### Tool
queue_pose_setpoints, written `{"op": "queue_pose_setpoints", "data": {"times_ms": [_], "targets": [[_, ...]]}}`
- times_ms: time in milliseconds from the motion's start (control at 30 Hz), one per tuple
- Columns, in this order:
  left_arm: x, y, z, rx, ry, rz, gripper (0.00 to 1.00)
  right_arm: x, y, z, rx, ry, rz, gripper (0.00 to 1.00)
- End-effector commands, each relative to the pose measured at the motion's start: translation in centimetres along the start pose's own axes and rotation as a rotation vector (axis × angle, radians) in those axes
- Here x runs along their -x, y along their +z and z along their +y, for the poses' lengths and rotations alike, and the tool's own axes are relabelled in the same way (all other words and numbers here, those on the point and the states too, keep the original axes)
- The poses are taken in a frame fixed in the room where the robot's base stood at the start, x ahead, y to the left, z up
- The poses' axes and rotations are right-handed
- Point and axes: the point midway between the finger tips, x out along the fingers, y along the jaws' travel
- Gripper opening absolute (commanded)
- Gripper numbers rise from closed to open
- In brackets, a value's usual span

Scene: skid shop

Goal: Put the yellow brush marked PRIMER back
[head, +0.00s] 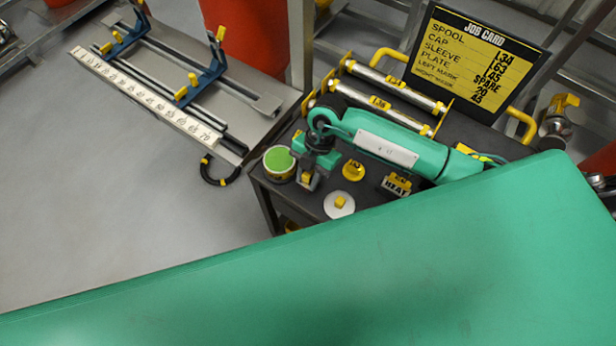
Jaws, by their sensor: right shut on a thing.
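My right gripper (308,181) points down over the left end of the dark cart top. It is shut on a small yellow piece, which looks like the yellow brush (306,177); the fingers hide most of it and I cannot read a PRIMER mark. A round tin with a green top (279,159) and a yellow band stands just left of the gripper, at the cart's corner. I cannot tell whether the held piece touches the cart top. My left gripper is not in view.
The cart (322,214) also holds a yellow cap (353,170), a white disc with a yellow knob (339,204), a block marked HEAT (397,185) and a rack of silver spools (384,103). The job card (476,62) stands behind. A ruled jig (150,97) lies left.

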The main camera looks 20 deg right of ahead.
Motion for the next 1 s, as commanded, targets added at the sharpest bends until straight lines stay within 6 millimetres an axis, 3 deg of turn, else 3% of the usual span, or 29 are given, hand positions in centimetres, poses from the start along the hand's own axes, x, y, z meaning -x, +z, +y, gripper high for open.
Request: {"op": "queue_pose_setpoints", "data": {"times_ms": [100,433,467,533,567,833,1000], "targets": [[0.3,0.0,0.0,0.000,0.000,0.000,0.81,-1.2,0.5,-0.1,-0.001,-0.002,0.000,0.05],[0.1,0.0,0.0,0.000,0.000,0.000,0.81,-1.6,0.7,0.0,0.000,0.000,-0.001,0.05],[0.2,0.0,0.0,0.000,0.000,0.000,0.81,-1.5,0.7,0.0,0.000,0.000,-0.001,0.32],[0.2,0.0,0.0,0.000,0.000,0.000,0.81,-1.5,0.6,0.0,0.000,0.000,-0.001,0.46],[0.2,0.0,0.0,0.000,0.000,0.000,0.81,-1.5,0.6,0.0,0.000,0.000,-0.001,0.48],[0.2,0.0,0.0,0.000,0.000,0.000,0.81,-1.4,0.6,0.0,0.000,0.000,-0.001,0.48],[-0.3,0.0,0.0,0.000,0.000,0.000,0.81,0.0,0.7,0.1,0.000,0.003,-0.002,0.48]]}}
